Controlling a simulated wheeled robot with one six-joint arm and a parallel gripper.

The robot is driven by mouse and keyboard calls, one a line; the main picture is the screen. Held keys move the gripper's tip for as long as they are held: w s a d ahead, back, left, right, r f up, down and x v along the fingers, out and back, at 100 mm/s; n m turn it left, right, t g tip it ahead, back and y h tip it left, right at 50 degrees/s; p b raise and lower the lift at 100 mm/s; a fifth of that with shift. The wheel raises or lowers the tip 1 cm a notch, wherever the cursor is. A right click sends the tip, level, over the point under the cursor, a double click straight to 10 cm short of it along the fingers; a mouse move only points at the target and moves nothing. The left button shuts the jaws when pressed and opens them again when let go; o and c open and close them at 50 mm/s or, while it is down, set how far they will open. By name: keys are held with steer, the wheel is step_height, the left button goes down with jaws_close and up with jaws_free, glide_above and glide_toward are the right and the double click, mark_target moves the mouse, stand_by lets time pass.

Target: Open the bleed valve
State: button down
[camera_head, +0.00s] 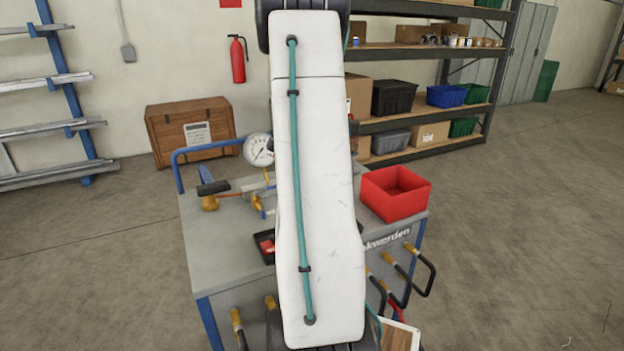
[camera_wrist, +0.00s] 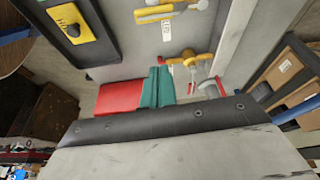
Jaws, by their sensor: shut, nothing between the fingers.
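My gripper (camera_wrist: 157,70) shows in the wrist view as two teal fingers pressed together, with nothing between them. In the head view it is hidden behind my white arm link. Beyond the fingertips is a brass-yellow fitting (camera_wrist: 192,60) with a small red part. Farther off lies a yellow valve-like fitting (camera_wrist: 165,12) with a white tag. I cannot tell which of these is the bleed valve. The fingers look apart from both.
A black tray (camera_head: 266,232) lies on the cart, partly hidden by my arm. A red bin (camera_head: 396,192) stands at the cart's right. Several handled clamps hang on its front. A blue rail (camera_head: 205,149) edges the back. Shelving (camera_head: 430,50) and a wooden crate (camera_head: 190,132) stand behind.

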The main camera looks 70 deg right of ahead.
steer(key=shift+v, duration=1.7)
steer(key=a+r+n+y, duration=0.15)
steer(key=a+n, duration=0.55)
steer(key=a, duration=0.8)
steer(key=a+r+n+y, duration=0.1)
steer(key=a+r+n, duration=0.2)
steer(key=a+n, duration=0.8)
steer(key=s+a+r+n+t, duration=0.1)
steer(key=s+a+n, duration=0.2)
steer(key=a, duration=1)
steer(key=s+a+r+n+t, duration=0.2)
steer(key=s+a+n, duration=0.2)
steer(key=a, duration=1)
steer(key=shift+s+t+y, duration=0.3)
steer(key=shift+s+y, duration=0.05)
steer(key=shift+s, duration=0.35)
steer(key=shift+r, duration=0.1)
